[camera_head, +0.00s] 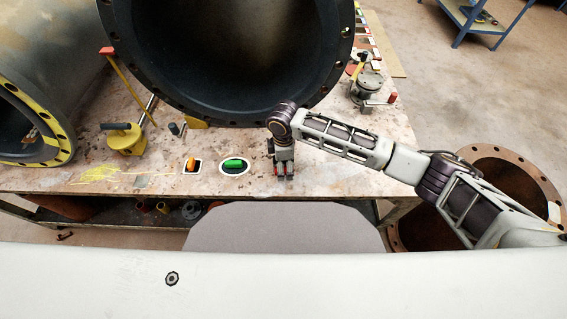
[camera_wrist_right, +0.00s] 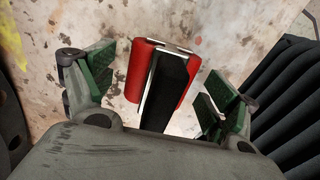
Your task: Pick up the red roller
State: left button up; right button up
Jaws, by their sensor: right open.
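The red roller (camera_wrist_right: 135,72), red with a black middle and a metal edge, lies on the worn table top in the right wrist view. My right gripper (camera_wrist_right: 150,92) is open, with one green-padded finger on each side of the roller. Gaps show between the pads and the roller. In the head view my right gripper (camera_head: 284,174) points down near the table's front edge, and it hides most of the roller. My left gripper is not in view.
A green object (camera_head: 234,163) and an orange object (camera_head: 190,164) lie on white-edged patches left of the gripper. A large black-lined pipe (camera_head: 230,50) stands close behind. A yellow tool (camera_head: 125,140) sits further left. A dark ribbed thing (camera_wrist_right: 290,120) is at the wrist view's right.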

jog(key=shift+c, duration=0.4)
jog(key=c, duration=1.2)
jog(key=shift+r, duration=0.15)
jog(key=shift+c, duration=0.2)
jog(key=shift+r, duration=0.85)
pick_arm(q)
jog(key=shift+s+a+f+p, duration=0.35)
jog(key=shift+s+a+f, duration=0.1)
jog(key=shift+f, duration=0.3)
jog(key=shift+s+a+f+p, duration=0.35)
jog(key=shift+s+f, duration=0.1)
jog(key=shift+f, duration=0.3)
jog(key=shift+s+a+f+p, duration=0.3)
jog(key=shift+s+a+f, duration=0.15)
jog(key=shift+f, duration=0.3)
pick_arm(e)
jog(key=shift+r, duration=4.1)
jog(key=o, duration=0.7)
jog(key=c, duration=0.4)
jog(key=shift+o, duration=0.2)
